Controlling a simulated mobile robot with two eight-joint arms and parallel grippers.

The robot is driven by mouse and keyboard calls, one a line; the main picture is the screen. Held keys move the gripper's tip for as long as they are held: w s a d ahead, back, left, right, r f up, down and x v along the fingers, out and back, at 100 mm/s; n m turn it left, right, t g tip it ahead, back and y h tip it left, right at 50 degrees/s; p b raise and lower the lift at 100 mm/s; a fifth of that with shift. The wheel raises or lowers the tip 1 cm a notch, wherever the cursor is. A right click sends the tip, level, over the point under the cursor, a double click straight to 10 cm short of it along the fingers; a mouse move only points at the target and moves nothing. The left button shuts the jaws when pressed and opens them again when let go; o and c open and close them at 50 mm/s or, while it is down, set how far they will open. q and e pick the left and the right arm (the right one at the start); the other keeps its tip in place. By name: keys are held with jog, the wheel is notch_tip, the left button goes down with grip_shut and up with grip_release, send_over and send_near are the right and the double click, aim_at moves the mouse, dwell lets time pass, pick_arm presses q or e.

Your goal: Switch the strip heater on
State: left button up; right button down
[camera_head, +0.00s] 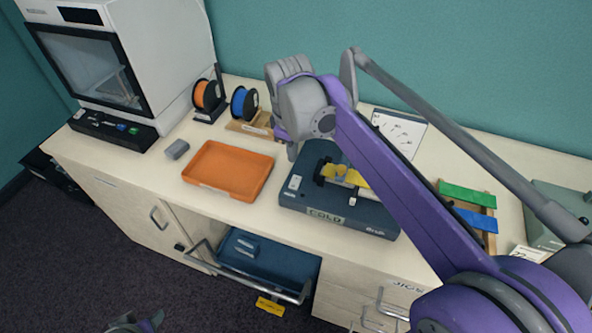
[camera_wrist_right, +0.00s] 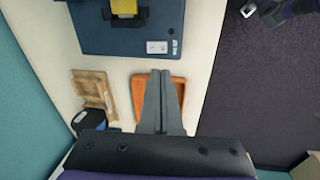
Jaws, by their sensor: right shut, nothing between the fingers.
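The strip heater (camera_head: 335,215) is a flat dark blue box on the bench, with a label reading COLD on its front. A yellow piece (camera_head: 343,177) sits between black holders on top. A small white switch (camera_head: 295,182) is at its left end; it also shows in the wrist view (camera_wrist_right: 156,47). I cannot tell the switch's position. My right gripper (camera_head: 292,157) is shut and empty, above the bench near the heater's left back corner. Its fingers (camera_wrist_right: 161,73) show over the orange tray in the wrist view. My left gripper (camera_head: 137,324) only partly shows at the bottom edge.
The orange tray (camera_head: 228,190) lies left of the heater. Filament spools (camera_head: 244,102), a wooden piece (camera_head: 250,127) and a white printer (camera_head: 118,55) stand farther left. A wooden rack with coloured strips (camera_head: 467,218) is at right. An open blue drawer (camera_head: 262,261) juts out below.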

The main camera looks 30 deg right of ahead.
aim_at(297, 178)
pick_arm(q)
jog(key=shift+r, duration=0.1)
pick_arm(e)
jog(key=shift+w+d+r+n+g, duration=0.15)
jog(key=shift+w+d+r+n, duration=0.2)
jog(key=shift+w, duration=0.15)
jog(key=shift+w+d+r+n+g, duration=0.15)
jog(key=shift+w+d+r+n, duration=0.15)
jog(key=shift+w, duration=0.2)
jog(key=f, duration=0.4)
jog(key=d+f, duration=0.1)
jog(key=f, duration=0.4)
jog(key=w+f, duration=0.1)
jog(key=f, duration=0.4)
jog(key=shift+w+d, duration=0.1)
jog(key=shift+d, duration=0.15)
pick_arm(q)
jog(key=shift+s+f, duration=0.15)
jog(key=shift+f, duration=0.15)
